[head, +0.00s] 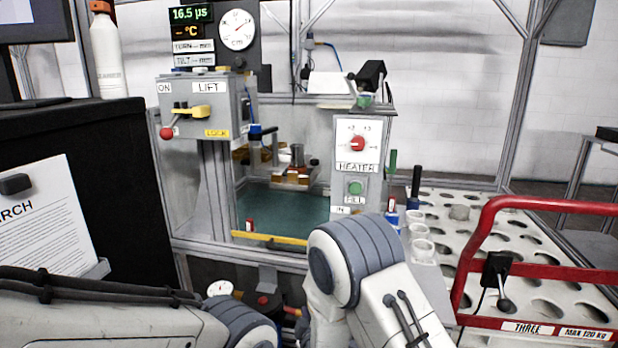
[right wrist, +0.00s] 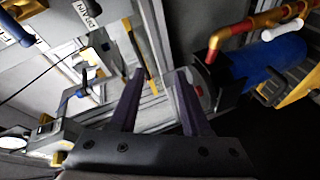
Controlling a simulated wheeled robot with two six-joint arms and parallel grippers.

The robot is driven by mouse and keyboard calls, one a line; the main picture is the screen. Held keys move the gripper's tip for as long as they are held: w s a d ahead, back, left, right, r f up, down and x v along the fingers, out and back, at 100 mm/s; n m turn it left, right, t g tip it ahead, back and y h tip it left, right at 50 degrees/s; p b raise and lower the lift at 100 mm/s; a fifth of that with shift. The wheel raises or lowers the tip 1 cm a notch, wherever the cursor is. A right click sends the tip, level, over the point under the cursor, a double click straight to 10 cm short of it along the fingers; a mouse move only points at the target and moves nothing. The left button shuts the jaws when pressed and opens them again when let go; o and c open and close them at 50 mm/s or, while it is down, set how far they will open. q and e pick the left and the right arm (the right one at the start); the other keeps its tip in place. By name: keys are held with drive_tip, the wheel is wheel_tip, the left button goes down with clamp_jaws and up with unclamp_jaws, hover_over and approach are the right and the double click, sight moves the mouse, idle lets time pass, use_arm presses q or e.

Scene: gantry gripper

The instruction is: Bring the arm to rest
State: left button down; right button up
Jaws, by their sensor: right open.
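My right gripper (right wrist: 158,78) shows in the right wrist view, with its two dark fingers spread apart and nothing between them. Behind the fingers is a metal frame with a yellow strip. In the head view my right arm (head: 365,265) rises at the lower middle, bent at a grey and white joint, and its gripper is hidden there. My left arm (head: 90,315) lies low across the lower left. Its gripper is not in view.
A tank (head: 285,212) with a heater box (head: 358,145) and a lift box (head: 203,105) stands ahead. A white tray with holes (head: 540,262) and a red rail (head: 560,270) are at right. A blue cylinder (right wrist: 250,68) and red pipe (right wrist: 235,32) are near the right gripper.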

drive_tip(key=s+d+r+m+g+h, duration=0.1)
drive_tip(key=s+d+r+m+g, duration=0.1)
drive_tip(key=s+d+m+g, duration=0.65)
drive_tip(key=s+d+r+m+g+h, duration=0.15)
drive_tip(key=s+d+m+g, duration=0.35)
drive_tip(key=s+d, duration=0.7)
drive_tip(key=s+a+r+n+g+y, duration=0.1)
drive_tip(key=s+a+r+n, duration=0.2)
drive_tip(key=s+a, duration=0.5)
drive_tip(key=s+a+r+n+g+y, duration=0.1)
drive_tip(key=s+a+r+n, duration=0.2)
drive_tip(key=s+a, duration=0.5)
wheel_tip(320, 180, up, 28)
drive_tip(key=p, duration=2.8)
drive_tip(key=shift+w+r, duration=0.2)
drive_tip(key=shift+r, duration=0.05)
drive_tip(key=shift+d, duration=0.1)
